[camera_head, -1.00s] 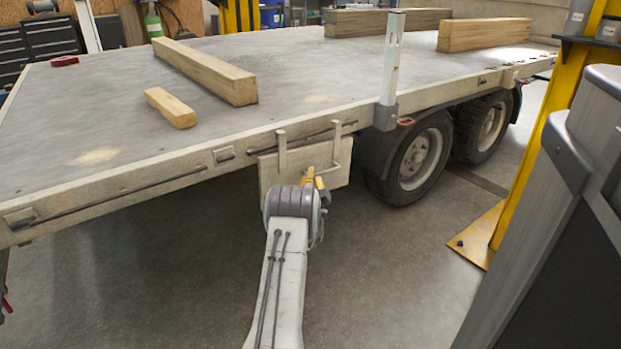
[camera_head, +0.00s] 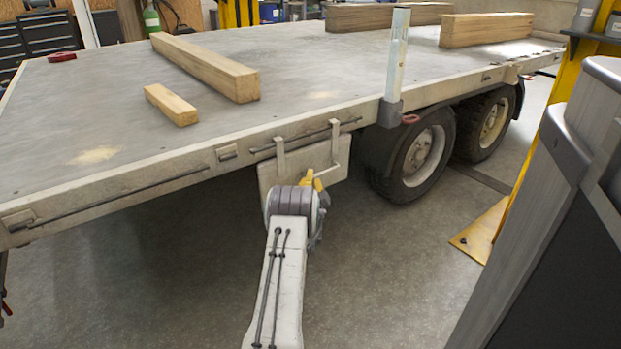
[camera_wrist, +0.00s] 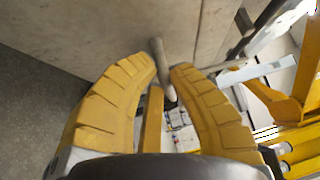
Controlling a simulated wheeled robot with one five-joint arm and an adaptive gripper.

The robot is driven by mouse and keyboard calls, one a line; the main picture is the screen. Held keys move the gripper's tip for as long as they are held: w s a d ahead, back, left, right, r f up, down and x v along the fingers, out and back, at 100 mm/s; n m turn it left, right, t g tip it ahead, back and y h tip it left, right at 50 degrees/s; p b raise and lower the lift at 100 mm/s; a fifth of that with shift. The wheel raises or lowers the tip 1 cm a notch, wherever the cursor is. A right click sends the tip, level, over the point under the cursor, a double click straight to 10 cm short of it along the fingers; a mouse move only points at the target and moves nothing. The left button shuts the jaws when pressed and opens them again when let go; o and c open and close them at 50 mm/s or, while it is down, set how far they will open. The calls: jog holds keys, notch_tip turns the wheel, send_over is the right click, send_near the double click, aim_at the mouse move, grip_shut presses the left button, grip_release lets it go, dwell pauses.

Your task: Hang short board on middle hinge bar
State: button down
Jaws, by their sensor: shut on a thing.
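The short board (camera_head: 277,171) is a pale, whitish panel with two upright hooks on its top edge. It hangs against the trailer's near side in the head view. Its hooks reach up to the middle hinge bar (camera_head: 304,136), a thin dark rod along the trailer edge. I cannot tell whether the hooks sit over the bar or only in front of it. My gripper (camera_head: 315,183) is at the board's front, partly behind my wrist. In the wrist view its yellow fingers (camera_wrist: 166,72) close around a grey rod-like handle (camera_wrist: 158,58) in front of a pale panel (camera_wrist: 130,28).
The trailer bed (camera_head: 90,115) carries several wooden beams, one a short block (camera_head: 171,104). A white post (camera_head: 397,60) stands right of the bar, above the wheels (camera_head: 424,157). Another bar (camera_head: 110,194) runs left. A grey cabinet-like shape (camera_head: 560,210) fills the right.

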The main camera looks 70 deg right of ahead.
jog(key=shift+r, duration=0.25)
jog(key=c, duration=1.2)
grip_release()
jog(key=shift+f, duration=0.35)
jog(key=shift+v, duration=5.95)
jog(key=shift+r, duration=0.15)
